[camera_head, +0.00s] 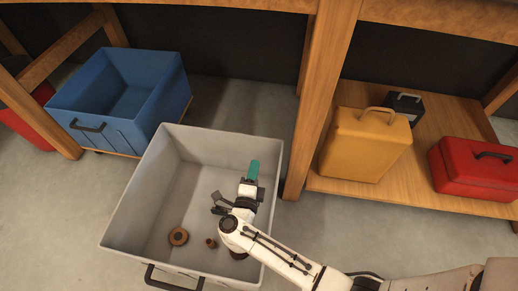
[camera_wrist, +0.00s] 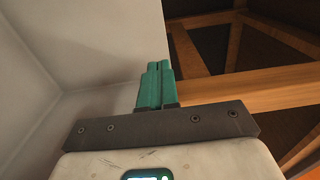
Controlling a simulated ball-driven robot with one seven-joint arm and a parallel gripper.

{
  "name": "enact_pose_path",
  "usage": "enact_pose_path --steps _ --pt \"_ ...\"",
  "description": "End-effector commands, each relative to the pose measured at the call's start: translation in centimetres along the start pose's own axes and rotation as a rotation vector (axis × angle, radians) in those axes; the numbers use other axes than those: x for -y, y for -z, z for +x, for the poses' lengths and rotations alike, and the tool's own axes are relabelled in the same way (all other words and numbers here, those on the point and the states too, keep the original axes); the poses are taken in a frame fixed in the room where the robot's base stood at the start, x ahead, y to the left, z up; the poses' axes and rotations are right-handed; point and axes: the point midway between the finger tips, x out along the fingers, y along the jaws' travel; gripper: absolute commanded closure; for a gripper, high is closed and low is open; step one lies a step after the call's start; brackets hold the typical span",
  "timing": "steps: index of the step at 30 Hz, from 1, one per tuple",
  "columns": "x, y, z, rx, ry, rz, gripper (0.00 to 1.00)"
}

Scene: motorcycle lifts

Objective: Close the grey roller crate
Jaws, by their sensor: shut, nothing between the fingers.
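The grey roller crate (camera_head: 133,207) stands pulled out on the floor in the middle of the head view, with its top open and a dark handle (camera_head: 172,279) on its near side. A brown ring-shaped part (camera_head: 178,236) and a smaller brown part (camera_head: 211,243) lie on its floor. My gripper (camera_head: 253,170) shows over the crate's interior near its right far wall, its teal fingers together and empty. In the wrist view the gripper (camera_wrist: 155,85) points along a pale crate wall (camera_wrist: 110,40). I cannot tell whether the fingers touch the wall.
A blue crate (camera_head: 152,106) stands to the left under the wooden bench. A wooden post (camera_head: 322,90) rises right of the grey crate. A low shelf (camera_head: 400,190) holds a yellow case (camera_head: 362,145), a black case (camera_head: 404,107) and a red case (camera_head: 470,172).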

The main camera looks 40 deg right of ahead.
Motion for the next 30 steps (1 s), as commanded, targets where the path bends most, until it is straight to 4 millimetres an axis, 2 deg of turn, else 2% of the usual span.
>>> enact_pose_path --steps 6,12,18,30 --pt "-0.3 0.0 4.4 -0.003 0.002 0.002 1.0" --pt "-0.3 0.0 7.2 0.0 0.001 0.002 1.0" --pt "-0.1 -0.1 8.3 0.001 0.0 0.0 1.0" --pt "0.0 0.0 8.5 0.001 0.0 0.0 1.0"
